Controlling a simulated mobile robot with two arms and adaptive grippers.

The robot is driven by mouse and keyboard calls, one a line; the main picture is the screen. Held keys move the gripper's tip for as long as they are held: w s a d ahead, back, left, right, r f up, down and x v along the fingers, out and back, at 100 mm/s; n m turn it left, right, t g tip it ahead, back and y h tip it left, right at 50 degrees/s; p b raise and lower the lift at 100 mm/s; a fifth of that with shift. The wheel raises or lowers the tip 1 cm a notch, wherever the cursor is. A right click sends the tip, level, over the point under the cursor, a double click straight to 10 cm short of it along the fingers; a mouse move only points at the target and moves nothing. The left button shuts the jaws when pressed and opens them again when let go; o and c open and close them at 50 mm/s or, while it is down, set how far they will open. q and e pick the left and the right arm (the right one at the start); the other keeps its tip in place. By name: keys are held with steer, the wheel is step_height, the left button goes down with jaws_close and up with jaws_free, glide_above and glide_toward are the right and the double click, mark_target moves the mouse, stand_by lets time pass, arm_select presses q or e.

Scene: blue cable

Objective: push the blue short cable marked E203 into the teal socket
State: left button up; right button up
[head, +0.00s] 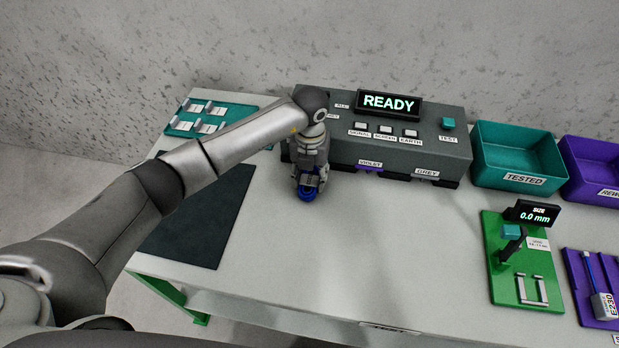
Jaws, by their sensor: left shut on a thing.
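My left arm reaches in from the left. My left gripper (310,186) points down at the front left of the grey test box (400,149). It is shut on a blue cable (307,196), which shows as a dark blue loop at the fingers. No marking on this cable can be read. The box's front sockets labelled VIOLET (369,167) and GREY (426,176) show to the right of the gripper. The teal socket cannot be seen; the gripper and wrist cover the left part of the box front. I cannot tell whether the cable's plug touches a socket. My right gripper is out of view.
The box display (389,104) reads READY. A teal bin (522,181) marked TESTED and a purple bin (593,172) stand right. A green gauge (527,255) and a purple holder with another blue cable (590,270) lie front right. A dark mat (200,226) lies left; the table's middle is clear.

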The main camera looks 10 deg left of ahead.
mark_target(311, 174)
arm_select(q)
steer(key=shift+w+r+b, duration=0.1)
steer(key=shift+w+b, duration=0.45)
steer(key=shift+w, duration=0.2)
steer(key=o, duration=1.1)
steer(key=shift+r+p, duration=2.75)
steer(key=shift+r, duration=1.25)
steer(key=shift+s+f, duration=0.1)
